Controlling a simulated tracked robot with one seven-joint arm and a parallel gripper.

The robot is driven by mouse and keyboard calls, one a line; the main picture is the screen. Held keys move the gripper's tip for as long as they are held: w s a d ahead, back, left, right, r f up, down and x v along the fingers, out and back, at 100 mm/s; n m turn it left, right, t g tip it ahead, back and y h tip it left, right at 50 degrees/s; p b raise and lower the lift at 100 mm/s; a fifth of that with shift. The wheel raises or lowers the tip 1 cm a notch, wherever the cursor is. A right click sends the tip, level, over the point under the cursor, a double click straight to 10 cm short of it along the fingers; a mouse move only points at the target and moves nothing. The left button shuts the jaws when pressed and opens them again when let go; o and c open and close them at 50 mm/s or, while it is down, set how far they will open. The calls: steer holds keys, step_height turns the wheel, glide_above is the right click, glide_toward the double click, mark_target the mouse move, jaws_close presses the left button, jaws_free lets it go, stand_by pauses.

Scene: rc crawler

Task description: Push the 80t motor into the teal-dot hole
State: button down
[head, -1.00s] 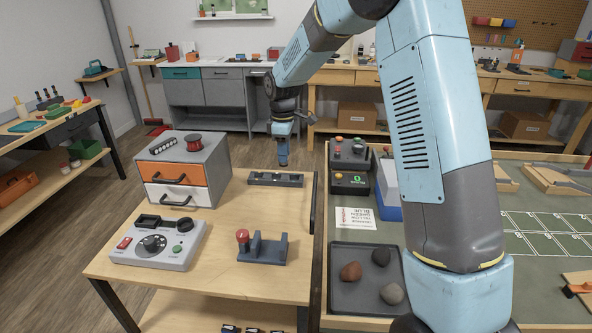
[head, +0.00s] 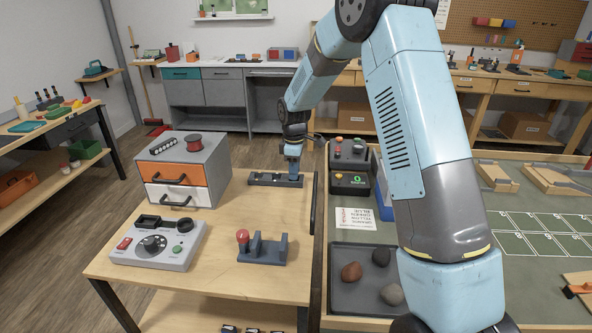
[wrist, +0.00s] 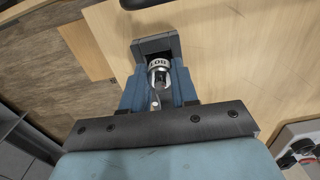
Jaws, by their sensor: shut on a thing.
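My gripper (head: 294,181) is at the right end of a long dark block (head: 262,180) near the back of the wooden bench. In the wrist view, the gripper (wrist: 158,88) is shut on a small silver motor (wrist: 158,66) with a dark marking that appears upside down and looks like 80T. The dark block's end (wrist: 151,45) is right beyond the motor. I cannot tell whether the motor still sits in the block. No teal dot or its hole can be made out.
A grey drawer cabinet (head: 184,170), a control box (head: 158,243) and a blue-grey fixture with a red knob (head: 264,248) stand on the bench (head: 215,277). A dark handle bar (head: 314,202) runs along its right edge. The bench middle is clear.

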steer(key=c, duration=0.9)
jaws_free()
steer(key=shift+o, duration=0.2)
step_height(320, 180, up, 12)
steer(key=s+d+r+m+t, duration=0.1)
steer(key=s+d+r+m, duration=0.3)
steer(key=s+r, duration=0.45)
steer(key=s+d+r+m+t, duration=0.2)
steer(key=s+d+r+m, duration=0.25)
steer(key=s, duration=0.55)
steer(key=s+d+r+m+t, duration=0.1)
steer(key=s+d+r+m, duration=0.3)
steer(key=s, duration=0.6)
steer(key=s+d+f+m+t, duration=0.1)
steer(key=s+d+f+m, duration=0.1)
steer(key=s, duration=0.9)
steer(key=shift+d+f+m+t, duration=0.15)
steer(key=shift+d+m+t, duration=0.25)
steer(key=shift+d, duration=0.55)
